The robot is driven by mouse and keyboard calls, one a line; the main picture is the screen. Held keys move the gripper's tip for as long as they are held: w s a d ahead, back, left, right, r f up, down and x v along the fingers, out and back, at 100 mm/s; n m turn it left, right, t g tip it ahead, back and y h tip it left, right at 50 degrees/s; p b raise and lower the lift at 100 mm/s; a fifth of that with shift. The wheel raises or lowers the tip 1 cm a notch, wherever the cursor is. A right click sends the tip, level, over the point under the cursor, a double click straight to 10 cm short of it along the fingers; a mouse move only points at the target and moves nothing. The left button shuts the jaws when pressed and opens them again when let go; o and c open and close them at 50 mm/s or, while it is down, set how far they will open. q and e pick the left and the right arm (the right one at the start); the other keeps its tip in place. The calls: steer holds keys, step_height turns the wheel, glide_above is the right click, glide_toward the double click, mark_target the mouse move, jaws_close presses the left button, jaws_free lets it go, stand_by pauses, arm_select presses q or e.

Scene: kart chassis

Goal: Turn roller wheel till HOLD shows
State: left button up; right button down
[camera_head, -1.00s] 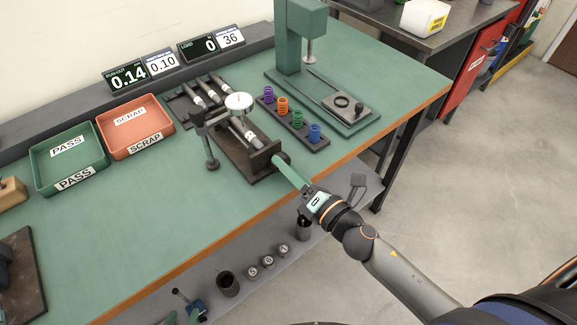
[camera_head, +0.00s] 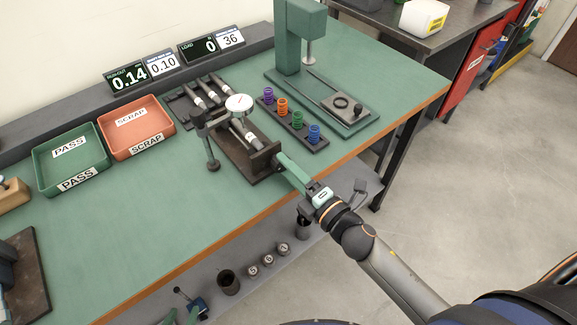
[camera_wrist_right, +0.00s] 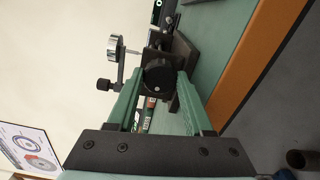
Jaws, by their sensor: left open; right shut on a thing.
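The roller wheel (camera_wrist_right: 158,75), a dark round knob, sits at the near end of the dark roller fixture (camera_head: 263,168). My right gripper (camera_wrist_right: 154,82) is shut on it, with one green finger on each side. In the head view this gripper (camera_head: 281,162) reaches the fixture from the lower right, and its fingers hide the wheel. A shaft (camera_head: 241,131) lies on the fixture under a round dial gauge (camera_head: 239,103). The run-out display (camera_head: 128,77) reads 0.14.
A green PASS tray (camera_head: 97,148) and a red SCRAP tray (camera_head: 163,112) stand left of the fixture. A rack of coloured springs (camera_head: 299,132) and a green press (camera_head: 300,45) stand to its right. A second display (camera_head: 210,46) reads 0.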

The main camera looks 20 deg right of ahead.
steer(key=shift+m+p, duration=1.15)
steer(key=shift+m, duration=1.75)
steer(key=shift+m+p, duration=1.5)
steer(key=shift+m, duration=1.6)
steer(key=shift+a+f+m+p, duration=0.1)
steer(key=shift+m+p, duration=0.8)
steer(key=shift+m, duration=3)
steer(key=shift+m, duration=0.6)
steer(key=shift+c, duration=1.5)
jaws_free()
steer(key=shift+s, duration=0.15)
